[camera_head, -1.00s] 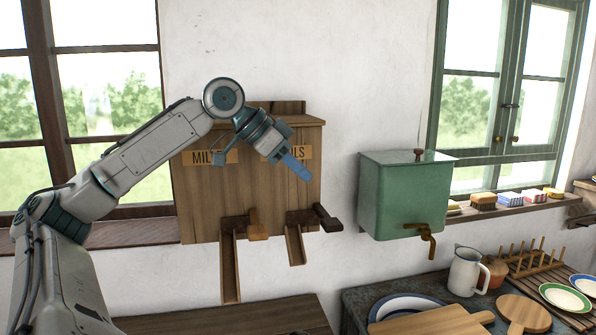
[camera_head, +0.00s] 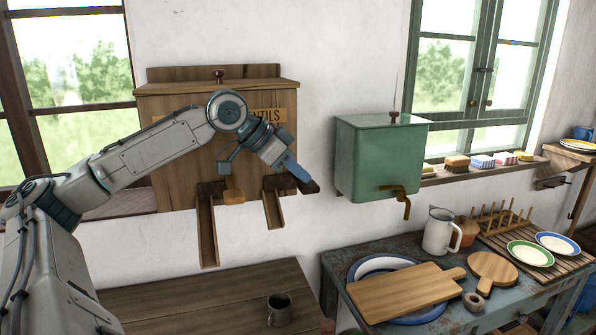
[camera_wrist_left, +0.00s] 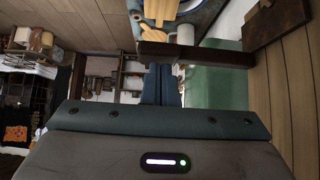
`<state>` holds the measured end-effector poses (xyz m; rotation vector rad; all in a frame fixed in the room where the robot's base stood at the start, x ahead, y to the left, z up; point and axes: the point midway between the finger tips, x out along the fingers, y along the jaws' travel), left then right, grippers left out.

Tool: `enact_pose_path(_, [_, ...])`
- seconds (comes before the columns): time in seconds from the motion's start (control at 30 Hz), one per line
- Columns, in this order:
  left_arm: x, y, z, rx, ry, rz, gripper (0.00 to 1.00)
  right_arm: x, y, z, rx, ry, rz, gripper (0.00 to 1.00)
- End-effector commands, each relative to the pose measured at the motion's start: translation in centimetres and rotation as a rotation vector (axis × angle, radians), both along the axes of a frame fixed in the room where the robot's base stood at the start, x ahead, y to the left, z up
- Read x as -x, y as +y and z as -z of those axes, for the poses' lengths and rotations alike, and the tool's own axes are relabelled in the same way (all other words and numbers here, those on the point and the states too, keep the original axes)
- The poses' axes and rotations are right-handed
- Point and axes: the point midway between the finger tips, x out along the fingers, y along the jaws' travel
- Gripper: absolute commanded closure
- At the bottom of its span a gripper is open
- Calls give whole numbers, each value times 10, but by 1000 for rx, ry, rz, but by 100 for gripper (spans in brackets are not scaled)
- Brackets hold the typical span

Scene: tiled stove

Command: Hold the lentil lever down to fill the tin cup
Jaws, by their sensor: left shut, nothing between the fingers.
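The wooden dispenser (camera_head: 170,165) hangs on the wall, with two chutes and a lever at each. The lentil lever (camera_head: 309,187), dark-ended, sticks out beside the right chute (camera_head: 273,209) under the "LENTILS" label (camera_head: 266,115). My left gripper (camera_head: 300,176) is shut and empty, its blue fingertips right at the top of this lever; contact cannot be told. In the left wrist view a dark bar (camera_wrist_left: 200,54), apparently the lever, crosses just beyond the fingers (camera_wrist_left: 161,85). The tin cup (camera_head: 279,309) stands upright on the wooden table, below the right chute; its contents are unclear. My right gripper is not in view.
The other lever (camera_head: 234,196) and the left chute (camera_head: 207,235) are close to the left. A green tank with a brass tap (camera_head: 380,160) hangs to the right. The wooden table (camera_head: 180,300) is otherwise mostly clear. A blue table holds boards, plates and a jug (camera_head: 438,232).

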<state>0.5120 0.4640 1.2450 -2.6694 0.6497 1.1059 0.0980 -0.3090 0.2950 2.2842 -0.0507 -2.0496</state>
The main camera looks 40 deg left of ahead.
Motion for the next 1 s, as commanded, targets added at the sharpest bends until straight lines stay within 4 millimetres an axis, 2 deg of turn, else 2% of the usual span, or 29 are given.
enact_pose_path(0.33, [0,0,2,-7,-4,1,100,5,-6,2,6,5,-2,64])
enact_pose_path(0.5, [3,-4,20,-98,-49,4,100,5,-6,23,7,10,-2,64])
enact_pose_path(0.6, [3,-6,28,-168,-86,2,100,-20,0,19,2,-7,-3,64])
enact_pose_path(0.73, [3,-6,34,-196,-101,1,100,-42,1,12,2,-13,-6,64])
enact_pose_path(1.0, [4,-7,39,-196,-99,1,100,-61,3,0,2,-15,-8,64])
